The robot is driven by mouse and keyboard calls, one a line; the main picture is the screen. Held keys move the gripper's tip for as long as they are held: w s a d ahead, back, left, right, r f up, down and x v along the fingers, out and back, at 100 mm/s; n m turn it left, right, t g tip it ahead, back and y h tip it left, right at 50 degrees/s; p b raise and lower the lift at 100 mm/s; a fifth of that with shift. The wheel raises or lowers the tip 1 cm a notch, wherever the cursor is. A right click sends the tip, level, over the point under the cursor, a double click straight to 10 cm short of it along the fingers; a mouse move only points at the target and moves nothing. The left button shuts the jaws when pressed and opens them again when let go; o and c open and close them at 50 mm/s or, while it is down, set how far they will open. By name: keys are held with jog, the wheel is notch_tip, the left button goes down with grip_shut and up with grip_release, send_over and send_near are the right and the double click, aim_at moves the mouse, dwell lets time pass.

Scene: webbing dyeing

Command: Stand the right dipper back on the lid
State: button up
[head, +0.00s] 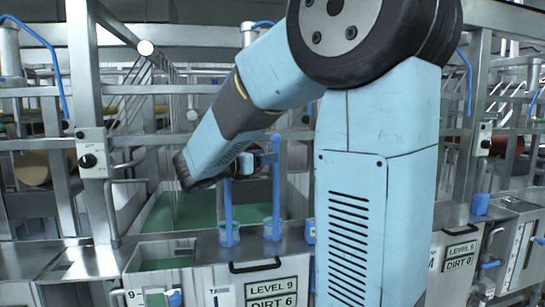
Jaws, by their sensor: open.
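The right dipper (275,195) is blue, with a long upright handle and a cup at its foot. It appears to stand upright on the grey metal lid (250,247) at the front of the vat. The left dipper (228,210), also blue, stands upright just left of it. My gripper (268,158) is small in the head view, behind my forearm, at the upper part of the right dipper's handle. It is open. I cannot tell whether the handle is between the fingers or beside them, or whether they touch.
The open vat (165,215) with green inside lies behind the dippers. A metal post with a control box (92,152) stands at left. A blue fitting (309,232) sits right of the dippers, partly hidden by my column. Rails and pipes crowd the back.

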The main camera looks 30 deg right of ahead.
jog(key=v, duration=0.6)
jog(key=s+d+f+m+g+y, duration=0.1)
jog(key=s+f+m+g+y, duration=0.1)
jog(key=s+f+m+y, duration=0.4)
jog(key=s+d+f+m+g+y, duration=0.15)
jog(key=s+m, duration=0.25)
jog(key=s, duration=0.4)
jog(key=s+a+f+m+t+y, duration=0.3)
jog(key=s+a+m+y, duration=0.4)
jog(key=m, duration=0.4)
jog(key=shift+a+f+m+y, duration=0.3)
jog(key=shift+a+f+y, duration=0.3)
jog(key=shift+y, duration=0.75)
jog(key=shift+d+t, duration=0.1)
jog(key=shift+t, duration=0.15)
